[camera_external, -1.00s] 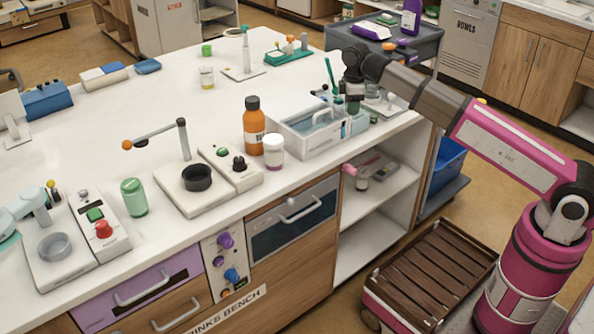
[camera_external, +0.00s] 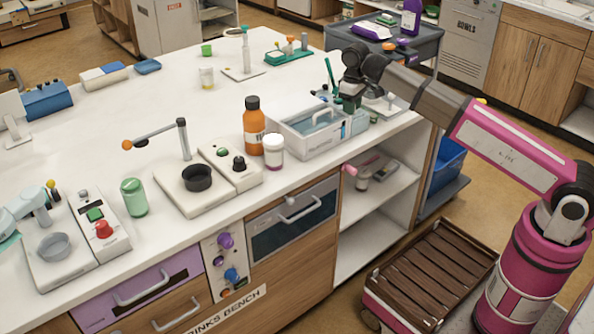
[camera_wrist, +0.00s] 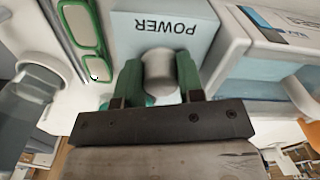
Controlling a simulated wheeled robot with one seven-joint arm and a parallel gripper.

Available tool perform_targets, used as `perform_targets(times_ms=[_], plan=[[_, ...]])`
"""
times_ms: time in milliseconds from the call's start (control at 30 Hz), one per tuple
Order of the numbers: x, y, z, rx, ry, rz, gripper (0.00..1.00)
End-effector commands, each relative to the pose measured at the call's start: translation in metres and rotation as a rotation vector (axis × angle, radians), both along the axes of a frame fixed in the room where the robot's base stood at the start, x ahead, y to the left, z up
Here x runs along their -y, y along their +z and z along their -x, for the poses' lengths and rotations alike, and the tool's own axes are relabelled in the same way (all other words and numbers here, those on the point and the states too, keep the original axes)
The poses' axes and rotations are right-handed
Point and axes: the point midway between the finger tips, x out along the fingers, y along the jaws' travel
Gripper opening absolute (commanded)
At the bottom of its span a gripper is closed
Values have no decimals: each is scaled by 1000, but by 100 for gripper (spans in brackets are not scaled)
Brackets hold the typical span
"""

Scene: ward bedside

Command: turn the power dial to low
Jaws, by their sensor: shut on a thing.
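The power dial (camera_wrist: 159,70) is a grey round knob on a pale blue panel (camera_wrist: 124,25) lettered POWER, which appears upside down in the wrist view. My gripper (camera_wrist: 159,82) has one green finger on each side of the dial and is shut on it. In the external view my gripper (camera_external: 349,103) points down at the far right part of the white bench. The dial is hidden there by my gripper. The dial's pointer and any low mark cannot be made out.
A white open caddy (camera_external: 305,140) stands close on the left of my gripper. An orange bottle (camera_external: 253,126) and a white-lidded jar (camera_external: 273,151) stand further left. Green-framed glasses (camera_wrist: 85,30) lie beside the panel. The bench's front edge is near.

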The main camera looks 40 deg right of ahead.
Motion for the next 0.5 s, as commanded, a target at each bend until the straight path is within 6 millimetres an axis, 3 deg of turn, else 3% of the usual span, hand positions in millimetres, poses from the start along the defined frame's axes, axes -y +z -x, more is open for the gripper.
perform_targets(times_ms=[467, 500], plan=[[0, 1, -1, 1, -15, -1, 11], [0, 1, -1, 1, -15, -1, 38]])
